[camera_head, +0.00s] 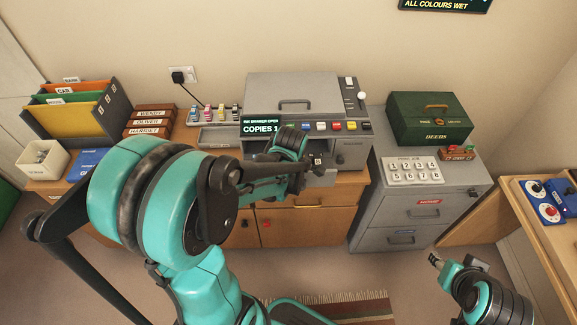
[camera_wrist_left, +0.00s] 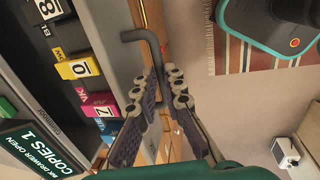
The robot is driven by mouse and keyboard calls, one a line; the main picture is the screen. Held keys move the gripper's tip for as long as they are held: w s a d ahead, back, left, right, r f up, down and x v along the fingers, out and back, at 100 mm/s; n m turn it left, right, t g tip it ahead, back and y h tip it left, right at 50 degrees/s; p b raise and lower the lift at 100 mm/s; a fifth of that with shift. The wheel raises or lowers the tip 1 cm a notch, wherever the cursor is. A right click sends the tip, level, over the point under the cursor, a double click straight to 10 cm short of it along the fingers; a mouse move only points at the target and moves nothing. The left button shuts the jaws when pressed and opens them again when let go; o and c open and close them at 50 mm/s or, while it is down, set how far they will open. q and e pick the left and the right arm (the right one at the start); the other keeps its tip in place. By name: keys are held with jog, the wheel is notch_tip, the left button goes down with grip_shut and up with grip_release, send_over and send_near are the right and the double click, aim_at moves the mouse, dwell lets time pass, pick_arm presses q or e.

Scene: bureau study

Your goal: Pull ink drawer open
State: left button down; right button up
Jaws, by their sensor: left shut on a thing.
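The grey copier (camera_head: 318,95) stands on the wooden cabinet, with a lit display (camera_head: 262,127) reading "INK DRAWER OPEN, COPIES 1"; this display also shows in the left wrist view (camera_wrist_left: 40,150). My left gripper (camera_head: 316,160) is at the copier's front, and its arm hides most of the drawer. In the left wrist view, my left gripper (camera_wrist_left: 162,95) is shut on the dark bent handle (camera_wrist_left: 152,48). Beside it, dark slots of the ink drawer (camera_wrist_left: 55,75) show with white, yellow and magenta labelled blocks. My right gripper (camera_head: 434,259) hangs low over the floor, away from the copier.
The grey filing cabinet (camera_head: 404,215), with a green deeds box (camera_head: 430,120) on top, stands right of the copier. A file rack (camera_head: 105,115) and small brown boxes (camera_head: 150,122) stand left. A side table (camera_head: 535,215) is at right. Floor in front is open, with a striped rug (camera_head: 350,308).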

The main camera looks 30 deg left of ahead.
pick_arm(q)
jog(key=shift+s+d, duration=0.35)
jog(key=shift+s, duration=0.15)
jog(key=c, duration=1.9)
grip_release()
jog(key=r, duration=0.4)
jog(key=s+r, duration=0.1)
jog(key=r, duration=0.3)
jog(key=d+r, duration=0.1)
jog(key=r, duration=0.2)
jog(key=shift+s+d+r, duration=0.1)
jog(key=shift+s+r, duration=0.3)
